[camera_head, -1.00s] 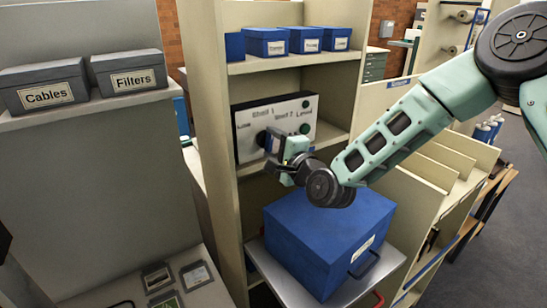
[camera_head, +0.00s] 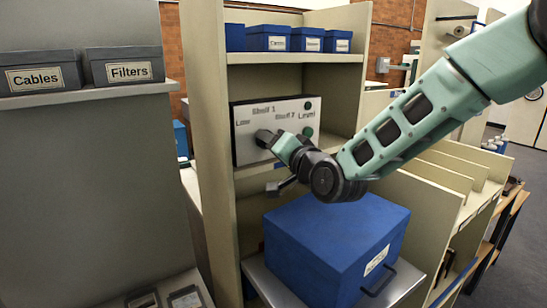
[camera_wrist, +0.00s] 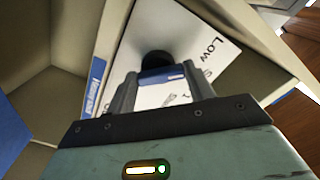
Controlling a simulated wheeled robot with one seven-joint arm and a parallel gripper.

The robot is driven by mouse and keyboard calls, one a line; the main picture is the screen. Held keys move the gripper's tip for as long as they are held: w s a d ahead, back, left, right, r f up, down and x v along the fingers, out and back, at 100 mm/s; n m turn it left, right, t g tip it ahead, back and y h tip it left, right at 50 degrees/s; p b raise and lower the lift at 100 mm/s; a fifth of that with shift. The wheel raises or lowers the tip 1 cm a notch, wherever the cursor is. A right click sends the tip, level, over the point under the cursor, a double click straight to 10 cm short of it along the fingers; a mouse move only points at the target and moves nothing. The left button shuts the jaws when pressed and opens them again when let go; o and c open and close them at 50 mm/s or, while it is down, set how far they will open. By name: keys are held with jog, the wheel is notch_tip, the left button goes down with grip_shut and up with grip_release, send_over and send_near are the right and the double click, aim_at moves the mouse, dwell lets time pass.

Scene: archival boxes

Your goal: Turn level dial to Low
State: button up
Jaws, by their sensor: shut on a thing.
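My gripper (camera_wrist: 160,88) is shut on the dial's part with a dark blue, pale-marked strip between the fingers. Which mark the dial points to cannot be told.
A large blue box (camera_head: 325,245) sits on a pulled-out tray (camera_head: 262,283) below my arm. Small blue boxes (camera_head: 268,38) line the upper shelf. Grey bins marked Cables (camera_head: 38,78) and Filters (camera_head: 128,70) stand at left. Shelf walls flank the panel.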

jog(key=shift+f+n+b, duration=0.2)
jog(key=shift+n+b, duration=0.35)
jog(key=shift+n, duration=0.15)
jog(key=o, duration=1)
jog(key=shift+r, duration=0.1)
jog(key=b+v, duration=0.3)
jog(key=v, duration=1.4)
jog(key=shift+s+d, duration=0.15)
jog(key=shift+s, duration=0.05)
